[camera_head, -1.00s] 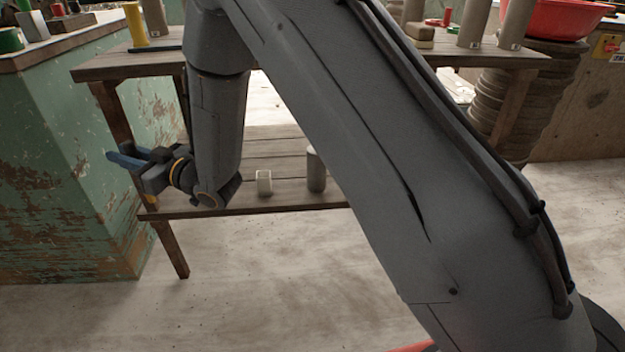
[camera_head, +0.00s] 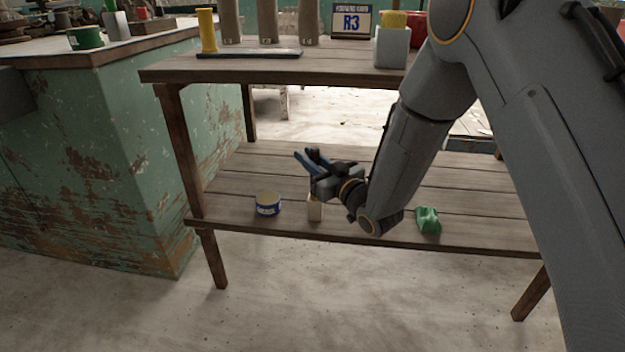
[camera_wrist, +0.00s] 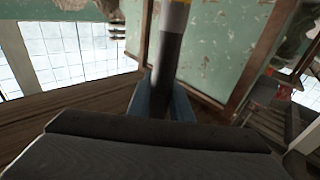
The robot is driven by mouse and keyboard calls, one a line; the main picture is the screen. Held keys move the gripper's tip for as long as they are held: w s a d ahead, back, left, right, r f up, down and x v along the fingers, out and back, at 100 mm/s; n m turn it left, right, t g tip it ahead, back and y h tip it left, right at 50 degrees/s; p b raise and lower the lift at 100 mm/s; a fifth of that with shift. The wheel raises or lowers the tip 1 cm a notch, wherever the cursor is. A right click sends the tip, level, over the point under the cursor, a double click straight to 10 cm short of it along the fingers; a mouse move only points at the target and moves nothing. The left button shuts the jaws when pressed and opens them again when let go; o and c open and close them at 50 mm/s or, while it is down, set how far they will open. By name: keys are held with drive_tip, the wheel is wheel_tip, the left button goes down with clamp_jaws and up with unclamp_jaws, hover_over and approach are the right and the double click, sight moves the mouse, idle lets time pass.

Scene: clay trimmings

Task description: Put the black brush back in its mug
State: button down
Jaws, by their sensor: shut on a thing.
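My gripper (camera_head: 306,162) is over the lower shelf, its blue fingers pointing up and left. In the wrist view the fingers (camera_wrist: 165,100) are shut on the black brush (camera_wrist: 167,62), a dark round handle with a grey band and a yellow part at the top edge. The brush's far end is out of that view. In the head view the brush is too small and dark to tell from the gripper. A small cream block-like thing (camera_head: 315,211) stands on the shelf just below my gripper, partly covered by it. I cannot make out a mug for certain.
On the lower shelf (camera_head: 250,170) are a blue-and-white tin (camera_head: 268,205) to the left and a green lump (camera_head: 428,220) to the right. A green cabinet (camera_head: 110,170) stands left.

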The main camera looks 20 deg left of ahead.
drive_tip(key=shift+f+b, duration=0.8)
drive_tip(key=shift+f, duration=1.25)
drive_tip(key=shift+f, duration=0.2)
drive_tip(key=c, duration=1.6)
unclamp_jaws()
drive_tip(key=shift+r, duration=0.1)
